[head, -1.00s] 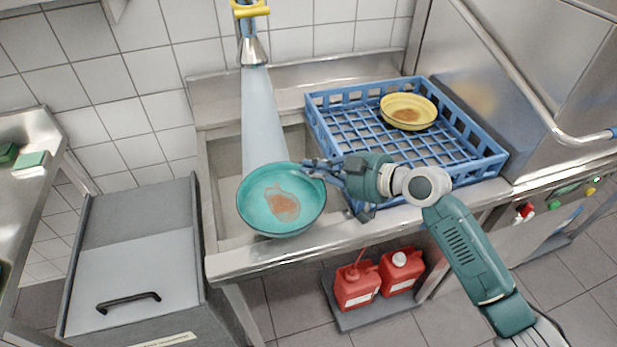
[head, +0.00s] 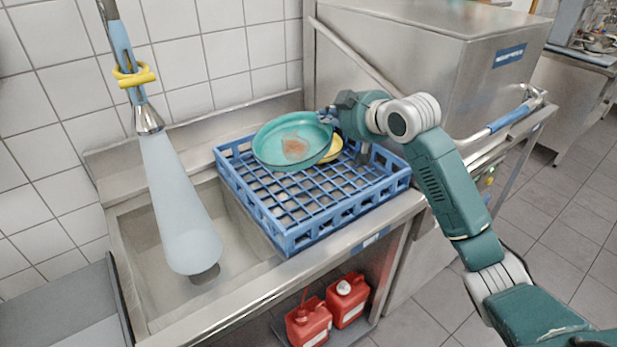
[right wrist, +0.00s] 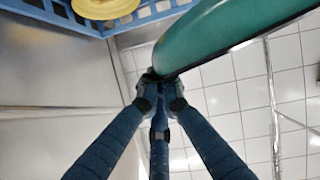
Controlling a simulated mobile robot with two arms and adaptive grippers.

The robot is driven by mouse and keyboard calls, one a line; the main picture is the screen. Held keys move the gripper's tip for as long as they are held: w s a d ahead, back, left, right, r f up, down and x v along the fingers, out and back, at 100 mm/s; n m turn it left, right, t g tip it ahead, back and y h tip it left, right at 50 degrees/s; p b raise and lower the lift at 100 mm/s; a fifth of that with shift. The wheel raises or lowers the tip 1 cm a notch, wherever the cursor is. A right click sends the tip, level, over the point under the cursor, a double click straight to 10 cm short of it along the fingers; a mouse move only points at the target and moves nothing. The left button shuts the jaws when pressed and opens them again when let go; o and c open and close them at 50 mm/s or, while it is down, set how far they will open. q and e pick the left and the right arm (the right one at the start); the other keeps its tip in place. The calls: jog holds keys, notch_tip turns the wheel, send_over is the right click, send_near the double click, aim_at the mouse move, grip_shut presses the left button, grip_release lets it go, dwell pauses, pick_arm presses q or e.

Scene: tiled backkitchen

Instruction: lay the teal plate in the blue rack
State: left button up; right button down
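The teal plate (head: 270,148), with a brownish stain in its middle, is held above the blue rack (head: 290,238) in the head view. My right gripper (head: 330,117) is shut on the plate's right rim. In the right wrist view the fingers (right wrist: 158,80) close on the edge of the plate (right wrist: 215,45). The blue rack is a lattice crate beside the sink basin. A yellow plate (head: 333,148) lies in the rack, partly hidden behind the teal plate. It also shows in the right wrist view (right wrist: 105,8). My left gripper is not in view.
Water runs from the spray tap (head: 148,120) into the sink basin (head: 150,262) left of the rack. A steel dishwasher (head: 440,60) stands behind and right of the rack. Red canisters (head: 309,325) sit under the counter. The rack's front part is free.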

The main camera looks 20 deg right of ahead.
jog(key=f+p, duration=0.1)
jog(key=f, duration=0.5)
jog(key=d+f+p, duration=0.1)
jog(key=f, duration=0.5)
jog(key=f+p, duration=0.1)
jog(key=f, duration=0.6)
jog(key=shift+w+d, duration=0.1)
jog(key=shift+d, duration=0.05)
jog(key=shift+f, duration=0.1)
jog(key=shift+f, duration=0.1)
jog(key=c, duration=2)
grip_release()
